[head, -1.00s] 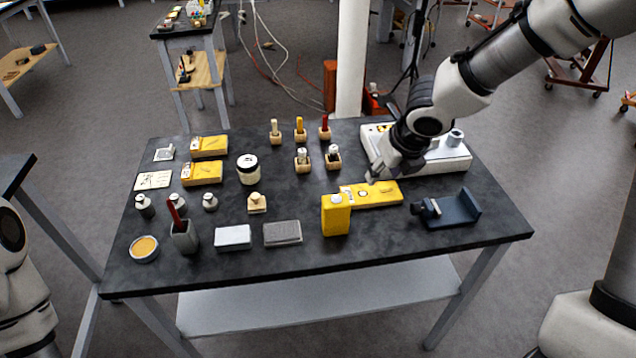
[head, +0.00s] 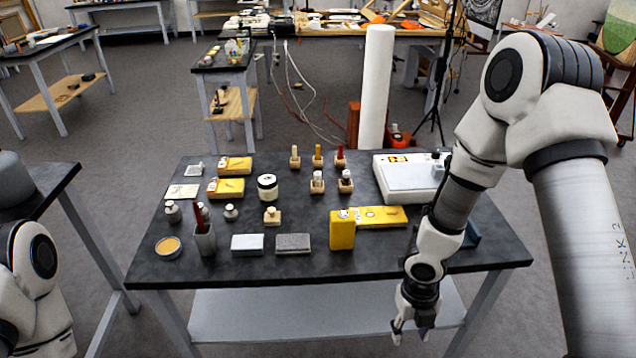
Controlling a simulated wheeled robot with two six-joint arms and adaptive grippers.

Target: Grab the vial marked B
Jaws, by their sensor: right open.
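Small capped vials stand upright in wooden holders at the back middle of the table. The back row has a pale-topped vial (head: 295,157), a yellow-topped vial (head: 318,153) and a red-topped vial (head: 340,154). Two more, a left front vial (head: 318,180) and a right front vial (head: 346,178), stand before them. Their markings are too small to read, so I cannot tell which is B. My right gripper (head: 411,334) is open and empty, pointing down in front of the table's front edge, well away from the vials. My left gripper is out of view.
The black table (head: 210,272) also holds a yellow bottle (head: 342,234), a yellow case (head: 384,216), a white device (head: 407,182), a jar (head: 267,188) and a grey cup (head: 204,240). A dark blue stand (head: 471,236) is partly hidden behind my right arm.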

